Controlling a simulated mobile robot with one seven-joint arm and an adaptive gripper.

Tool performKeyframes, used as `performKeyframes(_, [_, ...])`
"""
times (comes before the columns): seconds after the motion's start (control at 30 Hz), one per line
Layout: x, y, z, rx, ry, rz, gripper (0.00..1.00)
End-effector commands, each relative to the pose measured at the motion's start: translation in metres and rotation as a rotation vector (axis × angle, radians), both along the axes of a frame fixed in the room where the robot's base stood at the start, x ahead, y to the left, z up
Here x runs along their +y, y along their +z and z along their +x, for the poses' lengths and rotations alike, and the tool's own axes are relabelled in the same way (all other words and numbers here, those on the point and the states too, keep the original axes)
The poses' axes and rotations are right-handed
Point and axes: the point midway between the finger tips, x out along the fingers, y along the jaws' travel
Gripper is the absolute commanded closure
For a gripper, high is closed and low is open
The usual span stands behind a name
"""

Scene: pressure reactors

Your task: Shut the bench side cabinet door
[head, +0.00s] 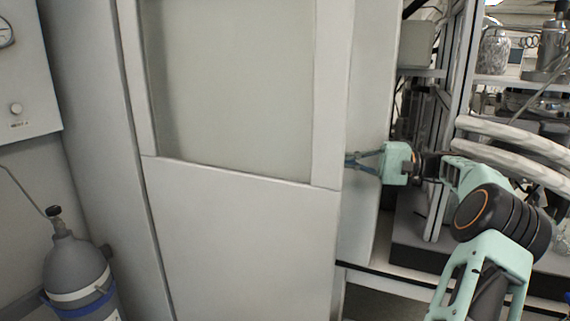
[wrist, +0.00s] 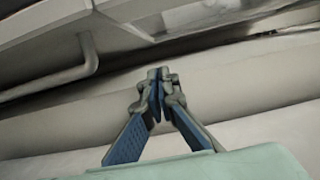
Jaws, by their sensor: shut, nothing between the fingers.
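The tall pale grey cabinet door (head: 240,230) has a framed translucent panel (head: 235,85) in its upper part. It fills the middle of the head view. I cannot tell from its edges whether it stands slightly ajar or is flush. My gripper (head: 349,160) is at the door's right edge, beside the pale side panel (head: 368,120), with its fingers pointing left. In the wrist view the fingertips (wrist: 159,73) meet with nothing between them, in front of a pale surface. Whether they touch the door is unclear. A grey bent bar (wrist: 88,58) shows at the upper left.
A grey gas cylinder (head: 76,270) with a blue band stands at the lower left. A wall box with a gauge (head: 5,33) is above it. Right of the cabinet are metal framing (head: 452,110), thick pale hoses (head: 515,140) and reactor vessels (head: 497,48), close to my arm.

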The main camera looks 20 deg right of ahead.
Motion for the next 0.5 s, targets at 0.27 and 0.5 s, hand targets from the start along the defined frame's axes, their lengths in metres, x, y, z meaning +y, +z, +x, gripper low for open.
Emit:
performKeyframes(0.27, [0.054,0.000,0.035,0.002,0.004,0.000,1.00])
performKeyframes(0.5, [0.098,0.001,0.064,0.001,0.003,0.000,1.00])
